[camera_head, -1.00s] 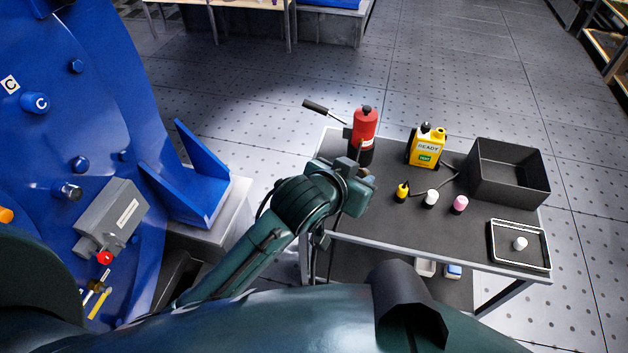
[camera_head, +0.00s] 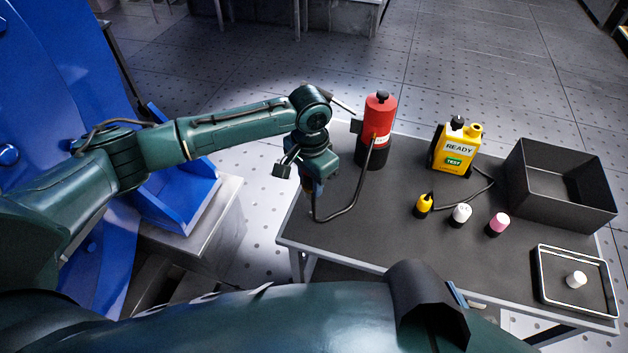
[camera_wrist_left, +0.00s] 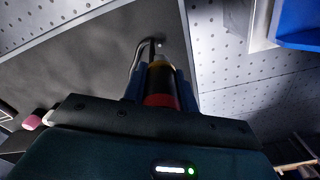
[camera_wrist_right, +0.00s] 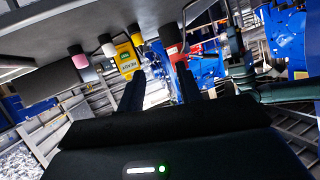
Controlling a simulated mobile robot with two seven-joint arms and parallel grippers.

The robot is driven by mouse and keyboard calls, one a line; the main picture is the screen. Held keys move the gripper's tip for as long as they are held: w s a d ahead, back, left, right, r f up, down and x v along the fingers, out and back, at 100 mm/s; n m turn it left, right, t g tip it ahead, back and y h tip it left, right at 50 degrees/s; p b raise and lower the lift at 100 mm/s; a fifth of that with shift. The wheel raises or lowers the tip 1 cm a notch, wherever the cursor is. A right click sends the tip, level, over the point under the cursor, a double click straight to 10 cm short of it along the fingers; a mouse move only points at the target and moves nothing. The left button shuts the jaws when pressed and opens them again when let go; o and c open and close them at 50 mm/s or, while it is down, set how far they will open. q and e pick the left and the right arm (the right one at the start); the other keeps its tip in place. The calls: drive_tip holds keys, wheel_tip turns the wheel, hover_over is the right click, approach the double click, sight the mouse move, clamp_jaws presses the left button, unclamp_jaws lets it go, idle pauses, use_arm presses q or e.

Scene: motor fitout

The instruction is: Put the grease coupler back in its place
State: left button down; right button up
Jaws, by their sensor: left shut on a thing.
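The grease coupler (camera_wrist_left: 160,82), a dark cylinder with a red band and a yellowish end, sits between the fingers of my left gripper (camera_wrist_left: 158,80) in the left wrist view. In the head view my left gripper (camera_head: 312,188) is above the left end of the table, left of the red grease pump (camera_head: 378,122), and hides most of the coupler. A dark hose (camera_head: 350,203) loops from the pump to the gripper. My right gripper (camera_wrist_right: 157,88) is open and empty in the right wrist view.
A blue machine (camera_head: 50,50) stands at left.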

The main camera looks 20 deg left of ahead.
sight(311, 212)
use_arm(q)
drive_tip(key=shift+r, duration=0.1)
use_arm(e)
drive_tip(key=shift+s+r, duration=0.1)
drive_tip(key=shift+r, duration=0.1)
use_arm(q)
drive_tip(key=shift+r+p, duration=0.2)
drive_tip(key=shift+p, duration=0.5)
drive_tip(key=shift+s+f, duration=0.1)
drive_tip(key=shift+f, duration=0.1)
wheel_tip(311, 212, down, 3)
drive_tip(key=shift+r+b, duration=0.1)
drive_tip(key=shift+b, duration=0.4)
drive_tip(key=shift+f, duration=0.75)
drive_tip(key=shift+f+b, duration=0.5)
drive_tip(key=shift+f, duration=0.2)
use_arm(e)
drive_tip(key=shift+s+d, duration=0.1)
drive_tip(key=shift+d, duration=0.1)
